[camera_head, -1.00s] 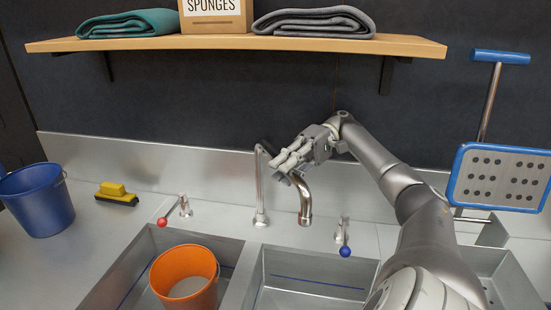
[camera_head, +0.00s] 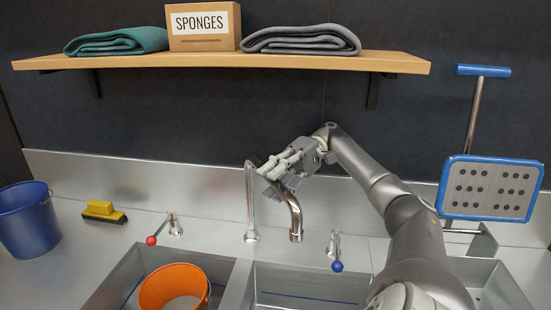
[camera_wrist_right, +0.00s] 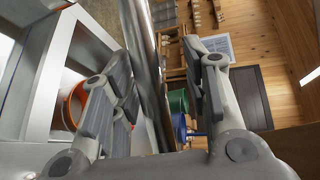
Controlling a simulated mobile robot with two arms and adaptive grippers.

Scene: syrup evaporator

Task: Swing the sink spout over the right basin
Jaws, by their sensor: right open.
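The sink spout (camera_head: 295,215) is a chrome pipe with an upright (camera_head: 251,205) behind the basins. Its downturned end hangs right of the upright, at the back edge of the right basin (camera_head: 310,292) in the head view. My right gripper (camera_head: 270,172) is at the upper part of the spout and hides some of it. In the right wrist view my gripper's fingers (camera_wrist_right: 162,75) are open on both sides of a shiny pipe (camera_wrist_right: 147,60), with a gap at the right finger. Contact with the left finger is unclear. My left gripper is out of view.
An orange bucket (camera_head: 174,288) stands in the left basin (camera_head: 222,270). Red-knobbed (camera_head: 152,240) and blue-knobbed (camera_head: 337,266) tap levers flank the spout. A wooden shelf (camera_head: 220,61) hangs above. A blue-framed perforated scoop (camera_head: 490,188) is at the right.

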